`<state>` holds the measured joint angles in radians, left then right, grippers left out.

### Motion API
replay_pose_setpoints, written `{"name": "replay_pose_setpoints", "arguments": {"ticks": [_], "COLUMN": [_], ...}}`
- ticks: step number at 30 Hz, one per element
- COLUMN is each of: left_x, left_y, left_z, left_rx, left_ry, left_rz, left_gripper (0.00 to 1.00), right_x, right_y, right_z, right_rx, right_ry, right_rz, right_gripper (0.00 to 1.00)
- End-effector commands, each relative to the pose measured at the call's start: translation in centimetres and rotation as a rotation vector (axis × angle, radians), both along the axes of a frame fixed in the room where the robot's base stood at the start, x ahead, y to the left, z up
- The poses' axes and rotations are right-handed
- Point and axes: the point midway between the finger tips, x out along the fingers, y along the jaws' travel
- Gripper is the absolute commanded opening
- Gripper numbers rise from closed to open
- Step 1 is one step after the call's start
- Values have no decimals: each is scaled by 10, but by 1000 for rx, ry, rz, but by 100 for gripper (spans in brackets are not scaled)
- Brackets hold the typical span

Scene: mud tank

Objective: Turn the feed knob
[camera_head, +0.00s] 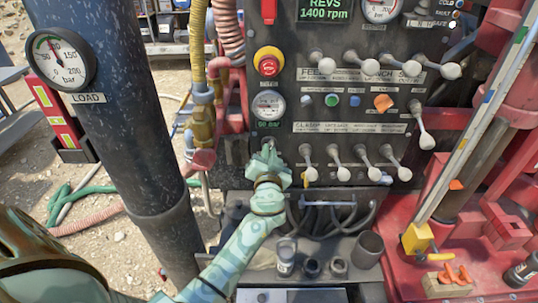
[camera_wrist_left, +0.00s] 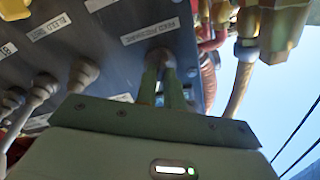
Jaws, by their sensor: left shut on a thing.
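The feed knob (camera_wrist_left: 161,58) is a grey round knob on the dark control panel, beside a white label that appears to read "FEED PRESSURE". My left gripper (camera_wrist_left: 162,88) has its two green fingers shut on it in the left wrist view. In the head view my pale green left gripper (camera_head: 268,158) reaches the panel's lower left, just below a small gauge (camera_head: 268,105), and hides the knob there. My right gripper is in neither view.
Several white-knobbed levers (camera_head: 343,173) stand right of my left gripper, with another row above. A red stop button (camera_head: 268,65) and an orange knob (camera_head: 383,102) sit higher. Hoses (camera_head: 205,100) and a thick dark post (camera_head: 130,130) with a pressure gauge (camera_head: 60,58) stand left.

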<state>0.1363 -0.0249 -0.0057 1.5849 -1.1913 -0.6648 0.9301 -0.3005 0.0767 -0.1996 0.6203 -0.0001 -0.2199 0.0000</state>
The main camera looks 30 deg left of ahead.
Motion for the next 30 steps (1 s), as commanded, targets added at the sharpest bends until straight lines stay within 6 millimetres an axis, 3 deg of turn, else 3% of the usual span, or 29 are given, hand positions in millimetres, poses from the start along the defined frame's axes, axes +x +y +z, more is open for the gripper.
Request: {"name": "replay_pose_setpoints", "arguments": {"ticks": [12, 30], "left_x": [0, 0], "left_y": [0, 0], "left_z": [0, 1], "left_rx": [325, 781], "left_ry": [199, 477], "left_rz": [1, 1], "left_gripper": [0, 0], "right_x": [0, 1], "right_y": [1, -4], "right_z": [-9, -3], "right_rx": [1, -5], "right_ry": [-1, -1], "right_rz": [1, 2], "right_gripper": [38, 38]}}
